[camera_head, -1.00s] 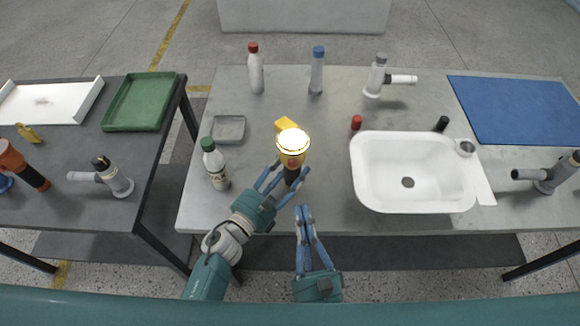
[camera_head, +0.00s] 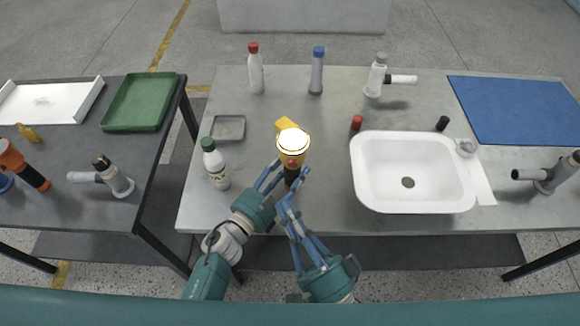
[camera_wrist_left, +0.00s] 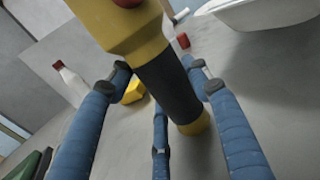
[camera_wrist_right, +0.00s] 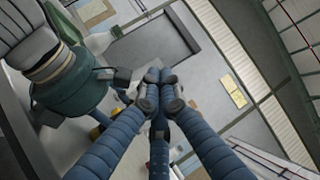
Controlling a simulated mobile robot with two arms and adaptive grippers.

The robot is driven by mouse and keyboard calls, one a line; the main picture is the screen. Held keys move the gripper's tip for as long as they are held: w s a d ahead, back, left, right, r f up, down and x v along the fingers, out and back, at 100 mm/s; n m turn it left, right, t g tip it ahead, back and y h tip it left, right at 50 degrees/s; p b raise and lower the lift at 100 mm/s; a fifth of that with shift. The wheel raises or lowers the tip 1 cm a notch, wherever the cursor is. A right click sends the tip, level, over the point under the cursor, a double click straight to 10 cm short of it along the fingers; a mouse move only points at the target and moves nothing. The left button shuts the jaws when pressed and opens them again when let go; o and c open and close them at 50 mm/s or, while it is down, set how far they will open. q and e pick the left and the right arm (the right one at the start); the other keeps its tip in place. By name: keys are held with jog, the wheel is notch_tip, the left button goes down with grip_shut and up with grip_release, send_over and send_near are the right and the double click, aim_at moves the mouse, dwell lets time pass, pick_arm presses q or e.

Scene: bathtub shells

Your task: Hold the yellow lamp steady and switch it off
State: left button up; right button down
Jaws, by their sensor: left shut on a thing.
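The yellow lamp (camera_head: 291,158) stands upright near the front of the middle table, its top glowing bright white. It has a black grip and a red button on the side towards me. My left gripper (camera_head: 285,178) is shut around the black grip, which also shows between its fingers in the left wrist view (camera_wrist_left: 168,88). My right gripper (camera_head: 287,205) is just in front of the lamp and below the button, with its fingertips pressed together and empty.
A green-capped bottle (camera_head: 215,165) stands left of the lamp, close to my left arm. A yellow block (camera_head: 284,124) lies behind the lamp. A white basin (camera_head: 361,180) is to the right. Several bottles, a grey tray (camera_head: 229,128) and a blue mat (camera_head: 515,110) lie further off.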

aim_at(293, 163)
jog(key=w+d+f+n+g+y, duration=0.1)
jog(key=w+n+g, duration=0.4)
jog(key=n, duration=1.8)
jog(key=shift+w+d+f+y, duration=0.3)
jog(key=shift+w+d, duration=0.05)
jog(key=shift+w, duration=1.75)
